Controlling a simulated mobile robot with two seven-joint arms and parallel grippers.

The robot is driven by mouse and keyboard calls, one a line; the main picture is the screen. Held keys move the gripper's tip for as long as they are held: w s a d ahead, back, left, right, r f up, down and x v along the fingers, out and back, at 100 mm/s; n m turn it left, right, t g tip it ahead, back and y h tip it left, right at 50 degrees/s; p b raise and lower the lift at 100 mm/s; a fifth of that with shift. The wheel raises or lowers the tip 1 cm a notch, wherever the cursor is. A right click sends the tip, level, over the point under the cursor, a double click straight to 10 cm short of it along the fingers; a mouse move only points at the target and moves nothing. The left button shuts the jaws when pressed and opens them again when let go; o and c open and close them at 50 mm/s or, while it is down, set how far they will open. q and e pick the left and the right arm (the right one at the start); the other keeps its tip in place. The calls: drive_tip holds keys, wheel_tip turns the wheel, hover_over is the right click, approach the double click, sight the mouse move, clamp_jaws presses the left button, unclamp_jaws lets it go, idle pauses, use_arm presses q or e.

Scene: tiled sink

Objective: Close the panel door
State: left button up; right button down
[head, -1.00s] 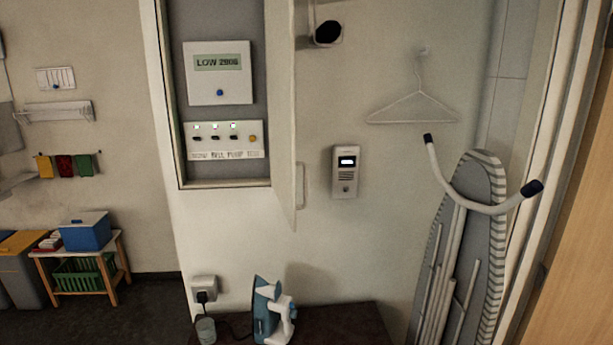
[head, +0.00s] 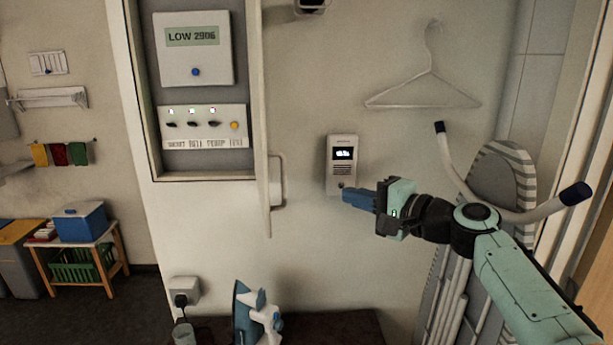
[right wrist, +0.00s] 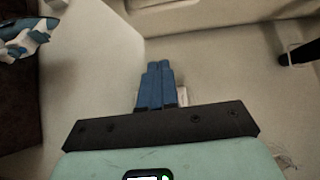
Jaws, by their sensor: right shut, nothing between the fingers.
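The panel door (head: 262,130) stands open, swung out from the right side of the recessed wall panel (head: 199,90), and shows nearly edge-on. A pale handle (head: 279,181) sticks out on its right face near the bottom. My right gripper (head: 346,197) is shut with nothing in it. It points left, to the right of the door handle and apart from it, in front of the lower part of the intercom. In the right wrist view its blue fingers (right wrist: 157,84) are together. My left gripper is not in view.
An intercom (head: 342,160) is on the wall right of the door. A clothes hanger (head: 425,92) and an ironing board (head: 505,180) are further right. An iron (head: 252,315) stands on a dark surface below. The space between door and intercom is clear.

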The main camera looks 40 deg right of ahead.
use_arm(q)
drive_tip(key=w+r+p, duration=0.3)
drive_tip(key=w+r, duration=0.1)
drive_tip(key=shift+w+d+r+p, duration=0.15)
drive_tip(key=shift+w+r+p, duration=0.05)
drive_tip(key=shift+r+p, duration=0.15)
use_arm(e)
drive_tip(key=w+a+r, duration=0.3)
drive_tip(key=w+a, duration=0.2)
drive_tip(key=w, duration=0.5)
drive_tip(key=shift+a+t+y, duration=0.3)
drive_tip(key=shift+t, duration=0.1)
drive_tip(key=shift+w+r, duration=0.1)
drive_tip(key=shift+w, duration=0.05)
